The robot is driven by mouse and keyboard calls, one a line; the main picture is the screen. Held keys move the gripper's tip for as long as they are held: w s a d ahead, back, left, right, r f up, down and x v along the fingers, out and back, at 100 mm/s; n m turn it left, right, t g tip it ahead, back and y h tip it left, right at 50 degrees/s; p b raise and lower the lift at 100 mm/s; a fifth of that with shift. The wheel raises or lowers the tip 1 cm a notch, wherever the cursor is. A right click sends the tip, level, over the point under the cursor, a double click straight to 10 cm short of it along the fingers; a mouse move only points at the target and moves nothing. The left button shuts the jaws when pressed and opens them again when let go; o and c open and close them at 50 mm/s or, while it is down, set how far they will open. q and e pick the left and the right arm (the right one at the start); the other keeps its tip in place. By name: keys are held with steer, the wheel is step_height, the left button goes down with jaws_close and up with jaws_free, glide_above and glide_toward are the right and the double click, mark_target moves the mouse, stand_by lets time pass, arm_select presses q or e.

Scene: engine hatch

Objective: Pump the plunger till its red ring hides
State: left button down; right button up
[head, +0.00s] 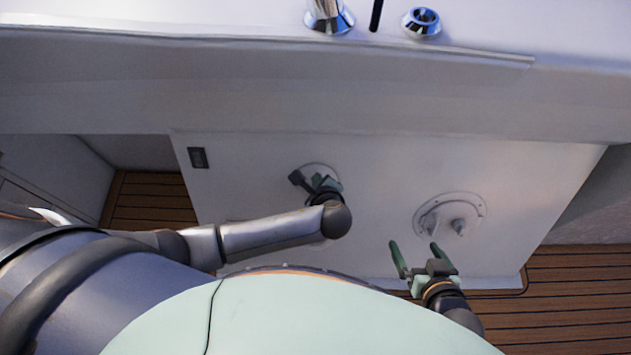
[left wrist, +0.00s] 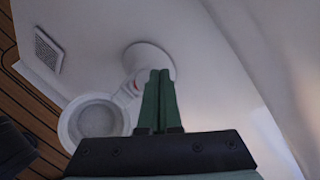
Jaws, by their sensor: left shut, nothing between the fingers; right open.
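The plunger fitting is a white round flange (left wrist: 150,55) on the white panel, with a round grey-faced part (left wrist: 96,120) beside it in the left wrist view. A faint reddish patch (left wrist: 138,82) shows at the left edge of my fingers; the rest of the plunger is hidden behind them. My left gripper (left wrist: 160,72) is shut and empty, its fingertips in front of the flange; I cannot tell whether they touch. In the head view my left gripper (head: 320,186) covers most of this fitting. My right gripper (head: 415,244) is open and empty, low in front of the panel.
A second round plate (head: 476,205) with knobs sits on the panel just above my right gripper. A dark vent (head: 198,157) is at the panel's upper left. A white ledge (head: 450,100) overhangs above, with chrome fittings (head: 421,23). Wood deck (head: 580,300) lies below.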

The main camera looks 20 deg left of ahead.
stand_by(0.4)
arm_select(q)
steer(key=shift+f, duration=0.4)
steer(key=shift+s+f+b, duration=0.1)
steer(key=shift+f+b, duration=0.55)
steer(key=shift+f, duration=0.45)
stand_by(0.8)
steer(key=shift+r, duration=0.1)
steer(key=shift+r+p, duration=1.4)
steer(key=shift+p, duration=0.25)
step_height(320, 180, up, 5)
steer(key=p, duration=0.5)
steer(key=shift+r+p, duration=0.1)
steer(key=shift+p, duration=0.25)
